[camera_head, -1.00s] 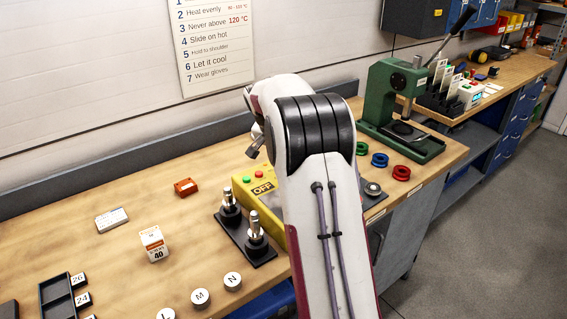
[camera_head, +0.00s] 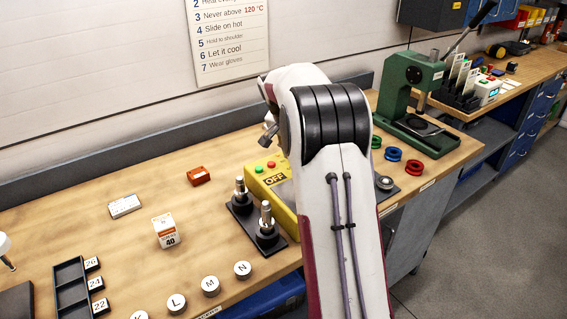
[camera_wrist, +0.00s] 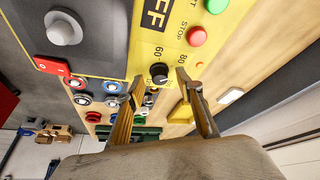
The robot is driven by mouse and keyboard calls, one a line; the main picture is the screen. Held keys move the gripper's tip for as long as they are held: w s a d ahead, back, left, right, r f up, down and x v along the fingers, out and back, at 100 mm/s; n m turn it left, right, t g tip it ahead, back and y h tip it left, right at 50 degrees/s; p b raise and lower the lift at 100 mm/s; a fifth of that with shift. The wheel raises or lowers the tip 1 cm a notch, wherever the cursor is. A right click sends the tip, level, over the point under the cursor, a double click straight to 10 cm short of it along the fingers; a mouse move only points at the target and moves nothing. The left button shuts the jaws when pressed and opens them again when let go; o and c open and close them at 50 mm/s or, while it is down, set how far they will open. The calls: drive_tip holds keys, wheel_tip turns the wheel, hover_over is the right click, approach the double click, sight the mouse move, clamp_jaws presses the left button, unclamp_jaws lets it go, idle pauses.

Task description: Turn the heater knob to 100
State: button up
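The heater is a yellow box (camera_head: 257,187) on the bench, partly hidden behind my arm in the head view. In the wrist view its yellow panel (camera_wrist: 232,50) shows a black round knob (camera_wrist: 159,70) with a pale mark. The printed numbers 60 and 80 stand beside the knob; I see no 100. My gripper (camera_wrist: 158,86) is open, its two fingertips apart on either side of the knob in the picture. I cannot tell whether they touch it. The gripper and knob are hidden in the head view.
A red stop button (camera_wrist: 197,36) and a green button (camera_wrist: 216,5) sit near the knob on the panel. Two metal posts on a black base (camera_head: 266,224) stand beside the heater. A green press (camera_head: 412,85) and coloured rings stand beyond my arm.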

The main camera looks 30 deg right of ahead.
drive_tip(key=shift+s+a+r, duration=0.1)
drive_tip(key=shift+a+r, duration=0.15)
drive_tip(key=shift+r, duration=0.4)
drive_tip(key=shift+s+a+r, duration=0.3)
drive_tip(key=shift+a+r, duration=0.25)
drive_tip(key=s+a, duration=0.1)
drive_tip(key=a, duration=0.2)
drive_tip(key=s+a, duration=0.2)
drive_tip(key=a, duration=0.1)
drive_tip(key=s+a, duration=0.2)
drive_tip(key=a, duration=0.2)
drive_tip(key=shift+s, duration=0.15)
drive_tip(key=shift+d, duration=0.15)
